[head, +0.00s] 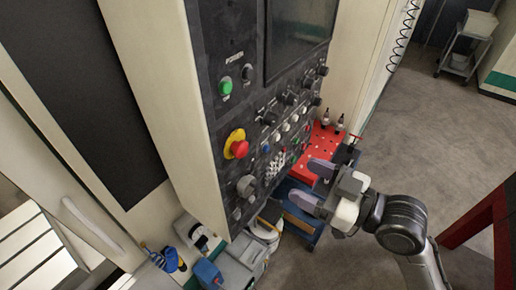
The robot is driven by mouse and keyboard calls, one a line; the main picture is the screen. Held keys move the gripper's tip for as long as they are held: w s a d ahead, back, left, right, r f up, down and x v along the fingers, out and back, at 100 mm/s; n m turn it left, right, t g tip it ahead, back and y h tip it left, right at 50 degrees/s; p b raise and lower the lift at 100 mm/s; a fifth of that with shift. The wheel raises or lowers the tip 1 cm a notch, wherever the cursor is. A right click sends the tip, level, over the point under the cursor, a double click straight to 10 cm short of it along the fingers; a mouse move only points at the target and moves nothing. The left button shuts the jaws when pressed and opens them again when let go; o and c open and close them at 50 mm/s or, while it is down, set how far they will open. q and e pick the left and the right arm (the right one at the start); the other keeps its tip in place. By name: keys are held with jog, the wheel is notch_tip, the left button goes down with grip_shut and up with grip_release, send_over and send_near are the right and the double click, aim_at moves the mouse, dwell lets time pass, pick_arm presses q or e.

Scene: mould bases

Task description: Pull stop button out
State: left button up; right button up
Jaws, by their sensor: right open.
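The stop button (239,149) is a red mushroom head on a yellow surround, at the left of the dark control panel (250,108). My right gripper (314,184) is open and empty. In the picture it is to the right of and below the stop button, apart from it, with its fingers pointing left toward the panel. My left gripper is not in view.
A green button (225,88), several knobs and a screen (297,35) share the panel. Below are a red perforated tray (333,147), a blue cart (303,240) and a cluttered bench. Open grey floor (425,130) lies to the right.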

aim_at(245, 151)
jog(key=p+x, duration=0.1)
jog(key=x, duration=0.3)
jog(key=p+x, duration=0.1)
jog(key=x, duration=0.3)
jog(key=p+x, duration=0.2)
jog(key=x, duration=0.2)
jog(key=shift+w+a+r, duration=0.1)
jog(key=shift+r, duration=0.2)
jog(key=shift+x, duration=0.8)
